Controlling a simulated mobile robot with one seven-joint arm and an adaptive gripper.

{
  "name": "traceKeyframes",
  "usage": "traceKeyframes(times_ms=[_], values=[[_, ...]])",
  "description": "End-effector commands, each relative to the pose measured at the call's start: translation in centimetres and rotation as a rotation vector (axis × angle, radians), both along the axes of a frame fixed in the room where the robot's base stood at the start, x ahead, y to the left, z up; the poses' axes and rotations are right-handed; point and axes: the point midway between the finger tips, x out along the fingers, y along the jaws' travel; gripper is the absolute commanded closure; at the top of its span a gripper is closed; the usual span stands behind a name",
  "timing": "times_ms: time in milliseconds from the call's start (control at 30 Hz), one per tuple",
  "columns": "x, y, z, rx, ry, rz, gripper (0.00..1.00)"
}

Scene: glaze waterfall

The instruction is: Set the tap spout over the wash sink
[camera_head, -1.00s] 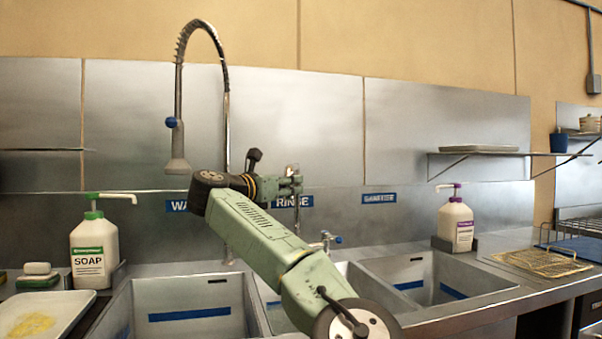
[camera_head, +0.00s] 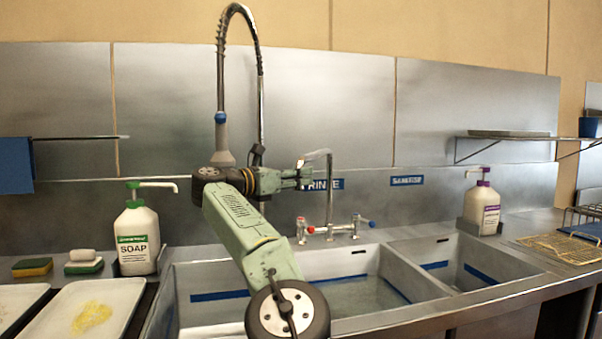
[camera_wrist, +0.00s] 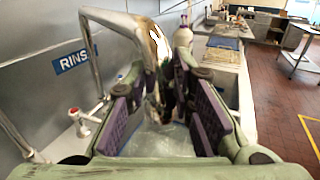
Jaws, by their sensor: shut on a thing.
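The tap spout (camera_head: 328,185) is a thin metal pipe. It rises from the tap behind the middle sink and bends over at the top. In the head view its upper arm points left into my gripper (camera_head: 303,174). In the wrist view the spout (camera_wrist: 88,50) bends over and its end comes down between the two pads of my gripper (camera_wrist: 163,115). My gripper is shut on the spout. The wash sink (camera_head: 205,297) is the left basin, with a blue stripe inside, partly hidden by my arm. The spout's exact tip is hidden.
A tall spring hose tap (camera_head: 220,70) stands just behind my arm, its spray head close to my wrist. Red and blue tap handles (camera_head: 358,222) sit at the spout's base. A soap bottle (camera_head: 137,238) stands left and a purple-capped bottle (camera_head: 482,207) right.

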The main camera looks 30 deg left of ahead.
Motion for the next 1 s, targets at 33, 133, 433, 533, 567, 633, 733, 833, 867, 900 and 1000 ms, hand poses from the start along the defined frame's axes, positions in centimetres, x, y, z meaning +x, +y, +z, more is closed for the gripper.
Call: traceKeyframes(times_ms=[33, 133, 433, 533, 567, 633, 733, 833, 867, 900, 1000], values=[[0.02, 0.08, 0.00, 0.000, 0.001, 0.000, 1.00], [0.01, 0.10, -0.03, 0.000, 0.000, -0.001, 1.00], [0.03, 0.07, -0.03, 0.001, 0.000, -0.001, 0.77], [0.04, 0.06, -0.03, 0.000, 0.000, -0.001, 0.70], [0.04, 0.06, -0.03, 0.000, 0.000, -0.001, 0.68], [0.03, 0.05, -0.03, 0.000, 0.000, -0.001, 0.64], [0.02, 0.06, -0.02, 0.000, 0.000, -0.001, 0.57], [0.02, 0.06, -0.01, 0.000, 0.000, -0.001, 0.57], [0.02, 0.06, -0.01, 0.000, 0.000, -0.001, 0.57], [0.02, 0.06, 0.00, 0.000, 0.000, -0.001, 0.57], [-0.02, 0.08, 0.00, 0.000, 0.000, -0.001, 0.57]])
